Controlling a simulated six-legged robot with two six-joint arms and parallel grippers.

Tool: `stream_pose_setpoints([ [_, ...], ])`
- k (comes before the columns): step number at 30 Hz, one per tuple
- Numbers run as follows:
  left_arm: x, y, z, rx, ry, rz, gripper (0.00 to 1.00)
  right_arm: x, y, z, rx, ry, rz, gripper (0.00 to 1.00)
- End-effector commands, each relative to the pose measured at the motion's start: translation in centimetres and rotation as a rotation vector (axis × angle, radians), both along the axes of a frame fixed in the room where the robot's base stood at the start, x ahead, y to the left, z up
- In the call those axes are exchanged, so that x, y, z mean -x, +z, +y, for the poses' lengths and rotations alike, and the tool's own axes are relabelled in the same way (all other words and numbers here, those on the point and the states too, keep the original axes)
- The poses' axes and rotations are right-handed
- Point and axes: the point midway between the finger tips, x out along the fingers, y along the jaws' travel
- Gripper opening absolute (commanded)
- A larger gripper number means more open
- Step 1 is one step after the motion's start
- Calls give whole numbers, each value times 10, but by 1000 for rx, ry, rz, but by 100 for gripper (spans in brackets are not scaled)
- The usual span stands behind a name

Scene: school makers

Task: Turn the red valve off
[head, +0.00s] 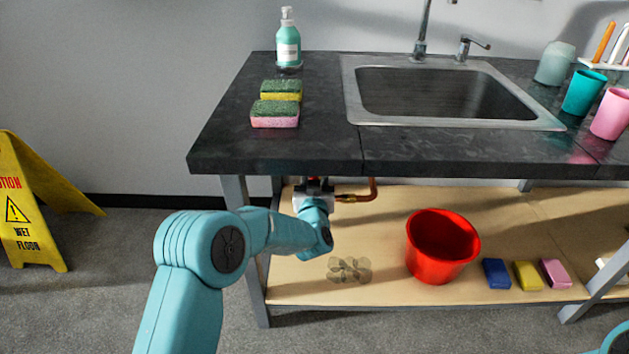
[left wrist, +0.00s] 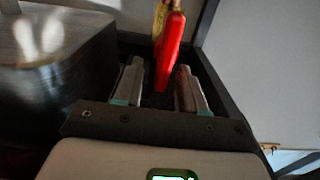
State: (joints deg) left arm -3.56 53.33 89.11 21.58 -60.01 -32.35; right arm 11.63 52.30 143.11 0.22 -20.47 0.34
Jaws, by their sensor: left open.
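The red valve handle (left wrist: 170,52) shows in the left wrist view, with a brass-coloured part (left wrist: 160,18) at its upper end. My left gripper (left wrist: 160,78) is open, with one finger on each side of the handle's lower end. Whether a finger touches the handle cannot be told. In the head view my left arm reaches under the counter, and the left gripper (head: 315,186) is just below the counter's front edge, beside a copper pipe (head: 357,197). The valve is hidden there by the gripper and counter. My right gripper is out of view.
The dark counter (head: 270,148) with a sink (head: 445,95) is close above the left gripper. A grey table leg (head: 236,190) stands left of it. On the lower shelf (head: 385,285) are a red bucket (head: 440,262) and several sponges (head: 528,275).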

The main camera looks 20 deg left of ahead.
Motion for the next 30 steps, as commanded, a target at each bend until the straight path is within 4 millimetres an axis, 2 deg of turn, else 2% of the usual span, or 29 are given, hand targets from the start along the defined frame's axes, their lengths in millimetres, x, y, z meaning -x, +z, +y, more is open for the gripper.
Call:
stream_pose_setpoints([
  [9, -3, 0, 2, 0, 0, 0, 40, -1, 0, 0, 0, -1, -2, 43],
  [11, -3, 0, 2, 0, 0, 0, 24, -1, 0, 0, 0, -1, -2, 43],
  [13, -3, 0, 2, 0, 0, 0, 1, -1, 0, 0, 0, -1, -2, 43],
  [14, -3, 0, 2, 0, 0, 0, 0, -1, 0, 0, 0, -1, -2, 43],
  [23, -3, 0, 1, -19, 0, 6, 0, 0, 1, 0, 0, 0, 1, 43],
  [30, -4, 1, -2, -128, -1, 38, 0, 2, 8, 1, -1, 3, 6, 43],
])
